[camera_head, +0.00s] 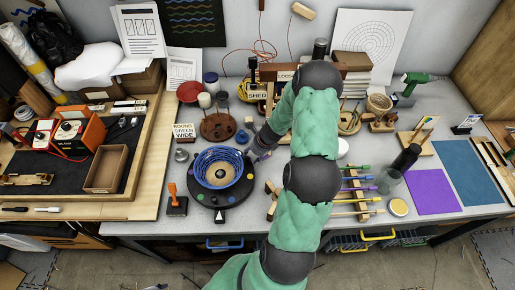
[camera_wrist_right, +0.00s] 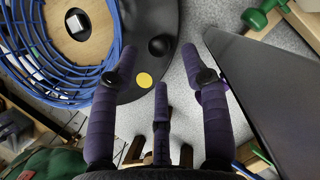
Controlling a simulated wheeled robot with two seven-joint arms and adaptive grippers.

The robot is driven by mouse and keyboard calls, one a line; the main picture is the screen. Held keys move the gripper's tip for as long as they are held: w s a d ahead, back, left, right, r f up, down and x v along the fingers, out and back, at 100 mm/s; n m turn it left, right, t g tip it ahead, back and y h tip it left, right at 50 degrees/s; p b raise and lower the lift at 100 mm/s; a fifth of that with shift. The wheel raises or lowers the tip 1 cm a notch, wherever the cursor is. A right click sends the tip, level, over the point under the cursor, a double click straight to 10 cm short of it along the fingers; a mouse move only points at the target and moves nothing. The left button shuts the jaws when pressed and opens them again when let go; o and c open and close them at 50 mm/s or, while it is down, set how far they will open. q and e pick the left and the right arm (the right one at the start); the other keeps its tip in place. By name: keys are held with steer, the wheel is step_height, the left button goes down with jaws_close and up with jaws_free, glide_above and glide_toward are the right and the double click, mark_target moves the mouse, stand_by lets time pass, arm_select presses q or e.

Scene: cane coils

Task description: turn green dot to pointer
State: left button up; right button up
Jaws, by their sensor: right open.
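A black turntable (camera_head: 235,197) stands on the grey bench, with a blue cane coil (camera_head: 201,168) around a round wooden centre on it. A white triangular pointer (camera_head: 220,216) is at the front of the turntable. My right gripper (camera_head: 258,152) is open and empty, at the turntable's right side. In the right wrist view my purple fingers (camera_wrist_right: 160,62) spread near the turntable rim, by a yellow dot (camera_wrist_right: 144,79) and a black knob (camera_wrist_right: 160,46). My left gripper is not in view.
A card (camera_head: 185,131) reading round, green, wide stands behind the turntable. An orange-handled tool (camera_head: 174,195) is on its left. A wooden rack (camera_head: 361,196) with coloured rods lies to the right, beyond my arm. A brown tray (camera_head: 107,168) is further left.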

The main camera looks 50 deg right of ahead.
steer(key=v, duration=0.8)
